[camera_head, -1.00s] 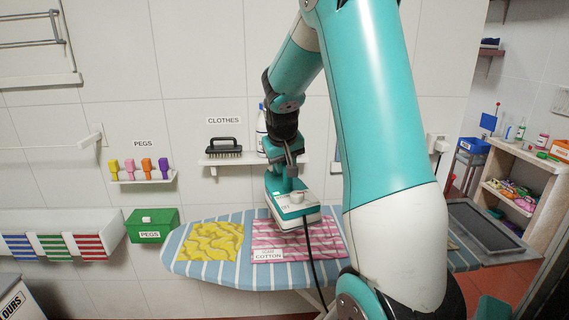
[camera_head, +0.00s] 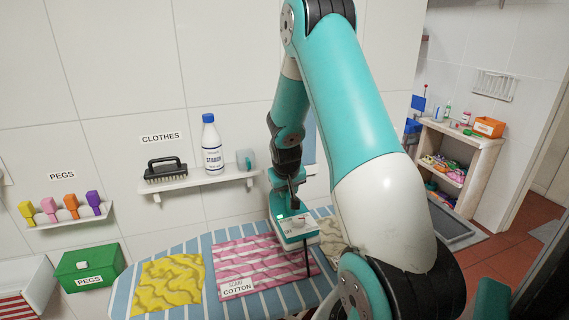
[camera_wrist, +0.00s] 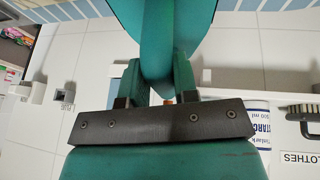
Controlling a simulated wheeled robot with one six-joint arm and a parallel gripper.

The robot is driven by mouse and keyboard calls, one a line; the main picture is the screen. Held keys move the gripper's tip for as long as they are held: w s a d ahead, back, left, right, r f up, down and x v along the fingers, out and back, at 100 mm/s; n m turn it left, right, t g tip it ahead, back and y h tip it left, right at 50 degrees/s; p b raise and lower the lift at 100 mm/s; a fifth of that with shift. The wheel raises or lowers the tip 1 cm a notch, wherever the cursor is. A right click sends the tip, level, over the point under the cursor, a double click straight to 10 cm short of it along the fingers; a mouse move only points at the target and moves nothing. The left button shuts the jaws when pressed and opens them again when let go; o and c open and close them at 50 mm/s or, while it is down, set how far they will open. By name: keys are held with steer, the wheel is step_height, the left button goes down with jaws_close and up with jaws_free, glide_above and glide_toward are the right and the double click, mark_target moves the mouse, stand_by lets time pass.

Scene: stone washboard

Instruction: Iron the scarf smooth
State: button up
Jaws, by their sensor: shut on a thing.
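My gripper (camera_head: 291,198) is shut on the handle of a teal and white iron (camera_head: 296,229). The iron is over the right end of a wrinkled pink striped cloth (camera_head: 242,257) on the ironing board (camera_head: 122,292). I cannot tell whether its sole touches the cloth. A white label (camera_head: 237,288) at the cloth's front edge reads COTTON under a smaller blurred word. A wrinkled yellow cloth (camera_head: 170,284) lies to the left and a beige cloth (camera_head: 335,240) to the right, partly behind my arm. The wrist view shows the jaws (camera_wrist: 158,95) close up.
A wall shelf (camera_head: 203,182) behind the board holds a brush (camera_head: 165,169), a starch bottle (camera_head: 212,147) and a mug (camera_head: 245,160). A green pegs box (camera_head: 90,268) stands left of the board. The iron's dark cord (camera_head: 306,262) hangs over the pink cloth.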

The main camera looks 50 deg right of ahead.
mark_target(288, 214)
steer(key=shift+s+a+f+p, duration=0.1)
steer(key=shift+s+f+p, duration=0.1)
steer(key=shift+f, duration=0.35)
steer(key=shift+s+a+f+p, duration=0.1)
steer(key=shift+f+p, duration=0.1)
steer(key=shift+f, duration=0.35)
steer(key=shift+w+f+b, duration=0.1)
steer(key=shift+f+b, duration=1.85)
steer(key=shift+f, duration=0.9)
steer(key=shift+f+b, duration=0.5)
steer(key=shift+f, duration=0.05)
